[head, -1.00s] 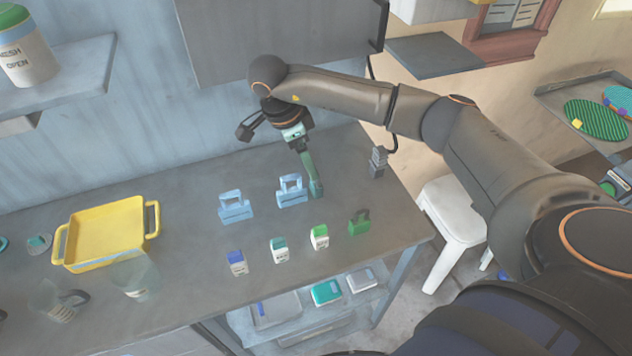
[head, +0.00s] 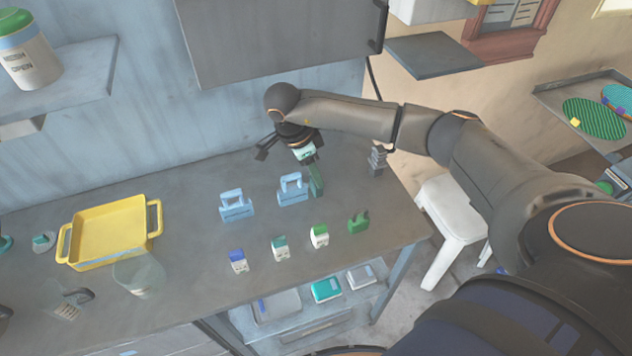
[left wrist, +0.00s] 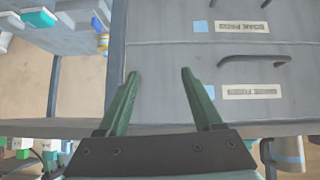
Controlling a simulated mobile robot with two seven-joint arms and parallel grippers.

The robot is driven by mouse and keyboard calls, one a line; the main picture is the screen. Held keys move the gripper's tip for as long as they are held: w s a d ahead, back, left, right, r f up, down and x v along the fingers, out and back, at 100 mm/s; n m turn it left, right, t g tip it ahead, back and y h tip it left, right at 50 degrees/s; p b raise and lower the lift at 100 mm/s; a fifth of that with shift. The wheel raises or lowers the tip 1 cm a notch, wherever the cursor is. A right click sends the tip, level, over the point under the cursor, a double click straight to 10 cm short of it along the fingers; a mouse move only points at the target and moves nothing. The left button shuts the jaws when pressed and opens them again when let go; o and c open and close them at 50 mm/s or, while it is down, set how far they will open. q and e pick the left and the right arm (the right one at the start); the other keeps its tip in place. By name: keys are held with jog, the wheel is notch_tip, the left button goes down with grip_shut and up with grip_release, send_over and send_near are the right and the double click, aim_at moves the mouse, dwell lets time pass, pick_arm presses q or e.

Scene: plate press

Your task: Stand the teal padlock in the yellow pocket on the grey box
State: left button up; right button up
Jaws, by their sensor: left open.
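I cannot make out a teal padlock for certain. A small green padlock-shaped piece (head: 358,222) stands near the right end of the workbench in the head view. I cannot pick out a grey box with a yellow pocket.
A yellow tray (head: 70,243) lies at the left, with a clear cup (head: 138,274) near it. Another light blue block (head: 236,206) and several small bottles (head: 280,248) stand mid-bench. Dark stacked weights (head: 377,160) are at the back right. A white stool (head: 450,205) is beside the bench.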

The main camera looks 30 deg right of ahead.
grip_shut()
jog(key=shift+r, duration=0.2)
